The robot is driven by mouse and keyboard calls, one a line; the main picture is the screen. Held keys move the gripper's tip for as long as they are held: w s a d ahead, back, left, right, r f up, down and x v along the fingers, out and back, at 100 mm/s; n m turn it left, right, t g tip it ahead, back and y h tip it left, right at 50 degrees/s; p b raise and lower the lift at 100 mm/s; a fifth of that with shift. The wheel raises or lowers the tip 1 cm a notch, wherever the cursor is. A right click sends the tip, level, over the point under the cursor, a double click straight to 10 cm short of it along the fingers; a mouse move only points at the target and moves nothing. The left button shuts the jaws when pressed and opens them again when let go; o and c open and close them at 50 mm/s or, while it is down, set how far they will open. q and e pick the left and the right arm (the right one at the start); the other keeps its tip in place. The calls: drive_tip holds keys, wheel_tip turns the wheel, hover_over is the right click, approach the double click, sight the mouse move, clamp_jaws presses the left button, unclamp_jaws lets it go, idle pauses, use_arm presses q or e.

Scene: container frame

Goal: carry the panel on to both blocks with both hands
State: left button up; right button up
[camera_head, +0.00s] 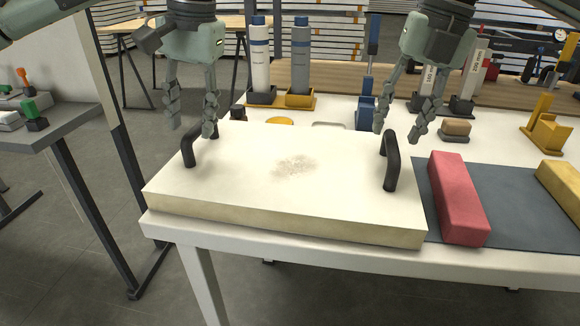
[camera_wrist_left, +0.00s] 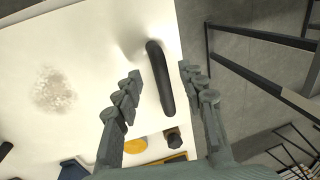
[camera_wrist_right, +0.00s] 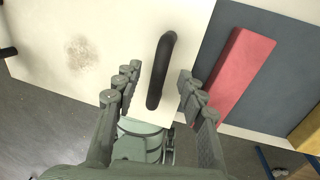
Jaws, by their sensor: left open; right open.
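The cream panel (camera_head: 290,200) lies flat at the left of the white table, with a black handle near each end and a brownish smudge in its middle. My left gripper (camera_head: 192,130) is open above the left handle (camera_head: 190,152); in the left wrist view that handle (camera_wrist_left: 160,78) shows between the fingers. My right gripper (camera_head: 398,134) is open above the right handle (camera_head: 391,162); in the right wrist view this handle (camera_wrist_right: 161,70) shows between the fingers. The red block (camera_head: 458,198) and the yellow block (camera_head: 562,190) lie on a dark grey mat, right of the panel.
The grey mat (camera_head: 513,212) is bare between the two blocks. Bottles (camera_head: 260,60) in a yellow holder, a tan brush (camera_head: 456,130) and a yellow stand (camera_head: 545,130) are along the back. A grey side table (camera_head: 60,125) stands at the left.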

sight(191, 131)
use_arm(q)
drive_tip(key=shift+a+f, duration=0.2)
drive_tip(key=shift+f, duration=0.75)
drive_tip(key=shift+a+f, duration=0.2)
drive_tip(key=shift+f, duration=0.75)
use_arm(e)
drive_tip(key=shift+a+f, duration=0.2)
drive_tip(key=shift+f, duration=0.8)
drive_tip(key=shift+a+f, duration=0.2)
drive_tip(key=shift+f, duration=0.75)
use_arm(q)
drive_tip(key=shift+c, duration=0.3)
use_arm(e)
drive_tip(key=shift+c, duration=0.3)
use_arm(q)
clamp_jaws()
use_arm(e)
clamp_jaws()
use_arm(q)
drive_tip(key=shift+w+r, duration=0.1)
drive_tip(key=shift+r, duration=0.05)
use_arm(e)
drive_tip(key=shift+w+r, duration=0.15)
drive_tip(key=shift+r, duration=0.05)
